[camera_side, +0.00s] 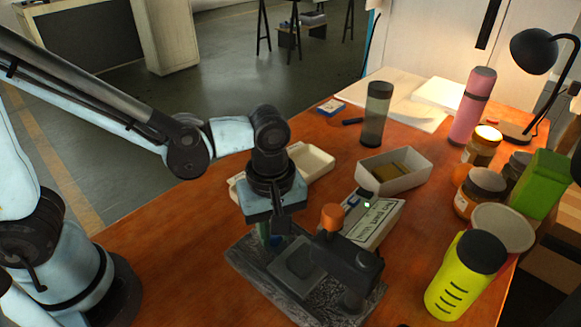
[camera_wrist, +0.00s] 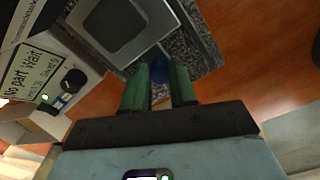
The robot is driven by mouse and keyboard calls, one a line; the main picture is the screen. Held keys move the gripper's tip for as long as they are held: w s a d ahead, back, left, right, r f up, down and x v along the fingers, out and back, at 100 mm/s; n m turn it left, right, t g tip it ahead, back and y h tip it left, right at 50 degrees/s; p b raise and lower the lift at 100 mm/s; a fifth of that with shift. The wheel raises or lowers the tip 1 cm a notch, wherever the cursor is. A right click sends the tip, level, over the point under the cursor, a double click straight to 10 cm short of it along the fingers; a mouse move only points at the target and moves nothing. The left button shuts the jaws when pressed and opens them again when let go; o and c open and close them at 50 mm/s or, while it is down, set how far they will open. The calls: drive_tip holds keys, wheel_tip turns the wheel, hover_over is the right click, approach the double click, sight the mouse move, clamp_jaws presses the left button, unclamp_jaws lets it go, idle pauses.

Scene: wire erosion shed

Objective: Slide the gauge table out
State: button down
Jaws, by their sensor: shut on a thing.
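The gauge table, a grey square plate with a dark square pad (camera_side: 297,262), sits on a speckled granite base (camera_side: 322,303). It also shows at the top of the wrist view (camera_wrist: 118,28). A blue knob (camera_wrist: 157,58) stands at the plate's near edge in the wrist view. My gripper (camera_side: 274,238) is low over the base's far left part. In the wrist view its two green fingers (camera_wrist: 160,75) are shut on the blue knob, one on each side. In the side view the knob is mostly hidden by the gripper.
An orange-capped dark post (camera_side: 332,217) stands on the base beside the plate. A display box (camera_side: 374,222) reading "No part Wait" with a green light is behind it. Trays (camera_side: 393,183), jars and bottles stand farther back and right. The wood to the front left is clear.

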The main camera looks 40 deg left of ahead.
drive_tip(key=a, duration=0.6)
drive_tip(key=c, duration=0.9)
unclamp_jaws()
wheel_tip(320, 180, up, 12)
drive_tip(key=w+a+f+m+t, duration=0.1)
drive_tip(key=a+f+m+t, duration=0.2)
drive_tip(key=a+m+t, duration=0.4)
drive_tip(key=a+m, duration=0.2)
drive_tip(key=m, duration=0.3)
drive_tip(key=shift+a+f+m, duration=0.15)
drive_tip(key=shift+m, duration=0.15)
